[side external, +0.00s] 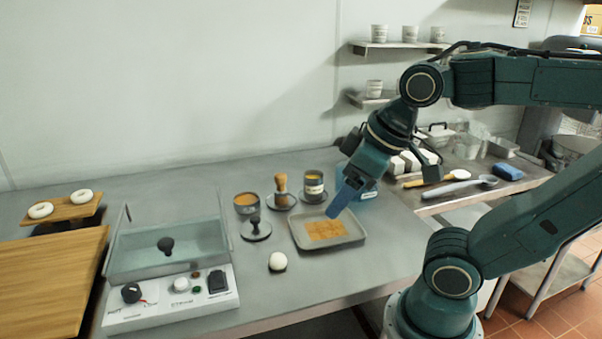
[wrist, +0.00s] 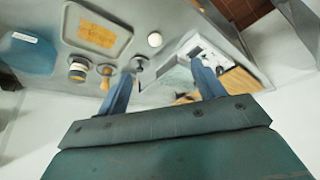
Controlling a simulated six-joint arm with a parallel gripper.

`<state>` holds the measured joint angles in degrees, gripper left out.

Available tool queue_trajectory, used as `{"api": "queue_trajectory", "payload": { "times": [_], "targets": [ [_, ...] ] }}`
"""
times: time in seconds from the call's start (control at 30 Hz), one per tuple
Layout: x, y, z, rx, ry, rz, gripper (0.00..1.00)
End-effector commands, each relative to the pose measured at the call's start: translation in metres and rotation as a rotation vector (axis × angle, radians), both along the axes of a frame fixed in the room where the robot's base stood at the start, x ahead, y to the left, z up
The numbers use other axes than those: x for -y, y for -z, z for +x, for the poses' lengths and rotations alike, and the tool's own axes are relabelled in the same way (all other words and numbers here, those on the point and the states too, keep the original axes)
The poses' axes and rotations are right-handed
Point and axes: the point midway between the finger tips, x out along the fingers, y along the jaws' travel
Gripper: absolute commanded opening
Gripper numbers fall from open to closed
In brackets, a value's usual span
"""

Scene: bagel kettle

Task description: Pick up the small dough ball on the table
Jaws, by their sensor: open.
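The small dough ball (side external: 277,262) is white and round. It sits on the grey table, right of the control box and in front of the shallow tray. In the wrist view the dough ball (wrist: 155,40) lies on the table beyond my fingers, between the tray and the kettle. My gripper (side external: 338,208) is above the right part of the shallow tray in the side view, well apart from the ball. In the wrist view its two blue fingers (wrist: 165,80) are spread with nothing between them.
A shallow tray (side external: 297,234) holds an orange-brown layer. A black-handled press (side external: 256,230), a cup (side external: 246,203), a wooden-handled tool (side external: 281,190) and a jar (side external: 314,186) stand near it. The glass-sided kettle (side external: 140,262) is left of the ball. Bare table surrounds the ball.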

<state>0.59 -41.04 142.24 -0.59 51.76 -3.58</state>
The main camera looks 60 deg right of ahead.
Motion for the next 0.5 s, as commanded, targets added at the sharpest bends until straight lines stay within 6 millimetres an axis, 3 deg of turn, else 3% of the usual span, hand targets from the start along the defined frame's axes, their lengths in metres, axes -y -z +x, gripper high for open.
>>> {"api": "queue_trajectory", "payload": {
  "times": [0.5],
  "targets": [
    [0.008, 0.011, 0.062, -0.184, -0.561, -0.180, 0.68]
  ]
}}
